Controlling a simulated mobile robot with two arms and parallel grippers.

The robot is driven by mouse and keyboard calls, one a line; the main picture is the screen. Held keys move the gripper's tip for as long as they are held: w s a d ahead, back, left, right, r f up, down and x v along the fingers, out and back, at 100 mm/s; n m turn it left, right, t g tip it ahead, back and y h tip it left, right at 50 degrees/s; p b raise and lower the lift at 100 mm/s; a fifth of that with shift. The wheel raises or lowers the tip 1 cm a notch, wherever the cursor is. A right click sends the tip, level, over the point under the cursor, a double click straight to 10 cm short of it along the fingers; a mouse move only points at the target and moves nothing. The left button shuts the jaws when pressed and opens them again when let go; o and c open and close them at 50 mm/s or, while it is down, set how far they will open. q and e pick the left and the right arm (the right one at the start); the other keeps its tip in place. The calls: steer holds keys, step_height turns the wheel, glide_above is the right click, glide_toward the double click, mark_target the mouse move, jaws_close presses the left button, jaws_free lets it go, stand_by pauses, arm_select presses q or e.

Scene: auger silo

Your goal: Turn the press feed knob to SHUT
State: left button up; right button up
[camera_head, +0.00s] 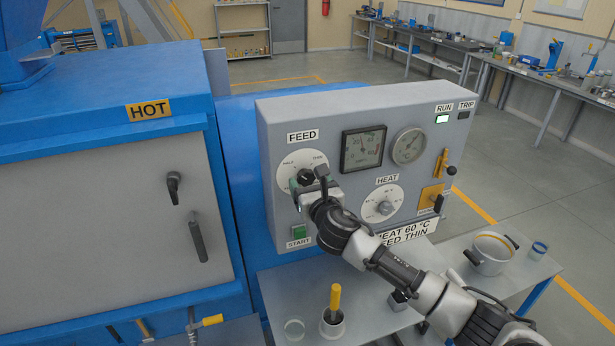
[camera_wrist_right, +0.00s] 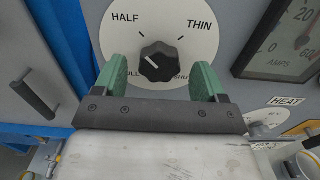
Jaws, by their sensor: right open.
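The black feed knob (camera_wrist_right: 158,62) sits in the middle of a round white dial (camera_wrist_right: 195,35) marked HALF, THIN, FULL and SHUT. A pale pointer line on the knob faces the left side, roughly up and left; its exact mark is hard to read. In the head view the knob (camera_head: 306,175) is on the grey panel under the FEED label (camera_head: 303,136). My right gripper (camera_wrist_right: 160,80) is open, with one green finger to each side of the knob's lower part and a gap on both sides. In the head view it (camera_head: 308,184) covers the lower dial. My left gripper is out of view.
The panel (camera_head: 350,115) also carries two gauges, a HEAT dial (camera_head: 382,203), a green START button (camera_head: 299,231) and small levers on the right. A blue HOT cabinet (camera_head: 110,180) stands left. Below, a grey table holds a yellow-handled tool (camera_head: 335,298); a pot (camera_head: 491,252) stands right.

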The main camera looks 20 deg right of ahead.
steer(key=shift+w, duration=0.7)
steer(key=c, duration=0.9)
